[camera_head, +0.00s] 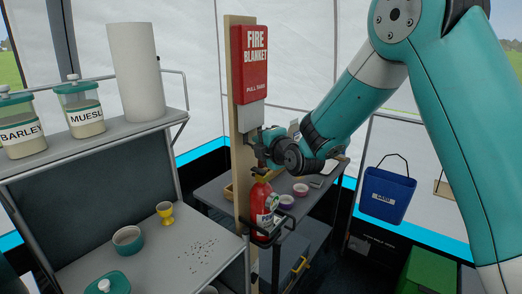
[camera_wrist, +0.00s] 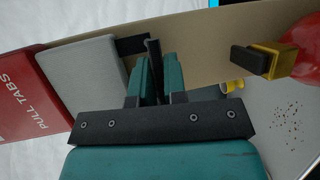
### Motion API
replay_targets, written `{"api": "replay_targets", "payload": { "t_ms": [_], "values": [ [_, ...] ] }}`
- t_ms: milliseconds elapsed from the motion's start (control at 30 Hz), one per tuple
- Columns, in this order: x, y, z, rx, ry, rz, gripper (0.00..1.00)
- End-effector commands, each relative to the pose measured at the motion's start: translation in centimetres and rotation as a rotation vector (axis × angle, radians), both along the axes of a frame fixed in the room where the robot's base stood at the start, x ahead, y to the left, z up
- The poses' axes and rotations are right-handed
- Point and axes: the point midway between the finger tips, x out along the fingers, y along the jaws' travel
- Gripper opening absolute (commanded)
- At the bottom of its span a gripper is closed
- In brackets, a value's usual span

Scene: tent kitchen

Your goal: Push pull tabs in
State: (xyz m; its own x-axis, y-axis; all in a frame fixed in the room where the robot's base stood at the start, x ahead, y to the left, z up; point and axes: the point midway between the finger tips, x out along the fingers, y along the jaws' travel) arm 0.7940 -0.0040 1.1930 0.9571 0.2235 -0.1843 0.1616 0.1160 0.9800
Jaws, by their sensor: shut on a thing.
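A red fire blanket case (camera_head: 250,65) marked "FIRE BLANKET" and "PULL TABS" hangs on a tall wooden board (camera_head: 239,180). A grey block (camera_head: 251,117) sticks out below its bottom edge; the block also shows in the wrist view (camera_wrist: 88,78). One black pull tab (camera_wrist: 132,45) extends from the block. Another dark tab (camera_wrist: 153,50) stands between the teal fingers of my gripper (camera_wrist: 157,75). My gripper is shut on this tab, just below the block in the head view (camera_head: 256,143). The fingers hide part of the tab.
A red fire extinguisher (camera_head: 262,208) is mounted on the board below my gripper. A metal shelf with jars (camera_head: 83,107) and a paper roll (camera_head: 135,72) stands at left. A table with small bowls (camera_head: 300,189) lies behind. A blue bucket (camera_head: 386,195) hangs at right.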

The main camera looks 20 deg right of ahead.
Motion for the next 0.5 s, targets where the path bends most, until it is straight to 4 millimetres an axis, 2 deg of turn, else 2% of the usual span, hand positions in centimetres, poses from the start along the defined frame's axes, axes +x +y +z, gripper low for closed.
{"api": "replay_targets", "payload": {
  "t_ms": [33, 200, 333, 500],
  "values": [
    [0.1, 0.0, 2.2, 0.004, -0.013, 0.000, 0.00],
    [0.1, 0.0, 6.0, 0.005, -0.011, 0.000, 0.00],
    [0.1, 0.0, 7.3, 0.004, -0.008, -0.002, 0.00],
    [0.1, 0.0, 7.6, 0.004, -0.010, -0.002, 0.00]
  ]
}}
